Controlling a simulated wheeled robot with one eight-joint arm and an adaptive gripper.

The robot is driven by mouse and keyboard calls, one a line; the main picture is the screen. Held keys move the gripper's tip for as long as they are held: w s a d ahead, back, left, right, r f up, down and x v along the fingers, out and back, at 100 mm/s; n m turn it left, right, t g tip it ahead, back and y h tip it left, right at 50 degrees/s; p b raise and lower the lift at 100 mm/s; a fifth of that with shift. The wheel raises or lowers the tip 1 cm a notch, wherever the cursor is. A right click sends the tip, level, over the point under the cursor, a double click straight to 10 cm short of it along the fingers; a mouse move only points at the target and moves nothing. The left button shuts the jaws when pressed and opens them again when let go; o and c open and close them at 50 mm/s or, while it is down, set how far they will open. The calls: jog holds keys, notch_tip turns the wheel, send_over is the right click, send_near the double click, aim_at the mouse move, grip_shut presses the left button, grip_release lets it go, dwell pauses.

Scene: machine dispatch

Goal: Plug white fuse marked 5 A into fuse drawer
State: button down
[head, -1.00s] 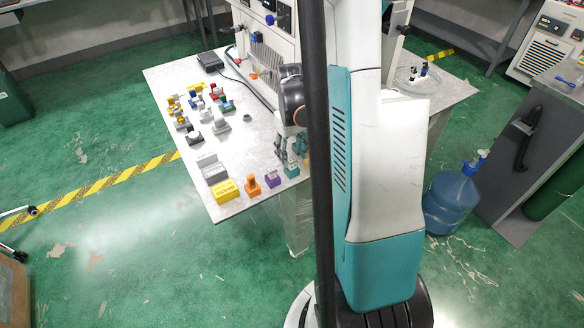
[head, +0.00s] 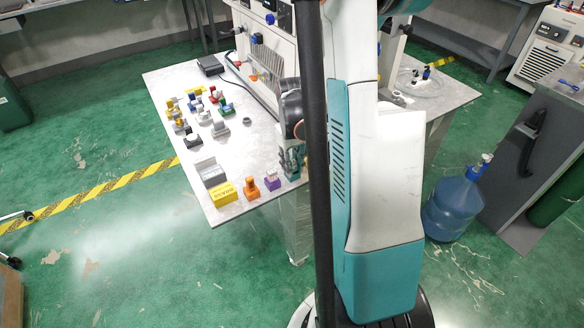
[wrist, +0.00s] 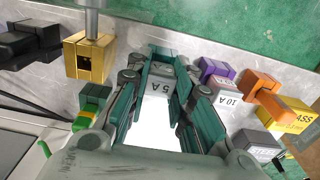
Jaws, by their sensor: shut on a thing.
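A white block marked 5 A (wrist: 158,86), its lettering upside down, sits between the teal fingers of my gripper (wrist: 160,98) in the wrist view. My gripper is shut on this white fuse; its surface toward the camera is glaringly bright. In the head view my gripper (head: 291,160) is low over the near right edge of the table, and the dark column hides part of that area. I cannot tell whether the fuse touches the table. I cannot pick out the fuse drawer in either view.
A purple block (head: 271,180), an orange block (head: 251,188) and a yellow BRASS block (head: 222,192) line the table's near edge. A block marked 10 A (wrist: 228,96) and a gold block with a rod (wrist: 88,58) flank my gripper. Bare tabletop (head: 240,150) lies left of it.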

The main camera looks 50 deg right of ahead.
jog(key=shift+r, duration=0.1)
jog(key=shift+r+p, duration=1.5)
jog(key=shift+r, duration=0.65)
jog(key=shift+r+p, duration=1.4)
jog(key=shift+r, duration=0.65)
jog(key=w+a+f+n, duration=0.1)
jog(key=w+a, duration=0.2)
jog(key=a, duration=0.6)
jog(key=w+a+f, duration=0.1)
jog(key=w+a, duration=0.2)
jog(key=a, duration=0.6)
jog(key=w+a+f+n, duration=0.1)
jog(key=w+a, duration=0.3)
jog(key=a, duration=0.5)
jog(key=shift+f+n, duration=0.3)
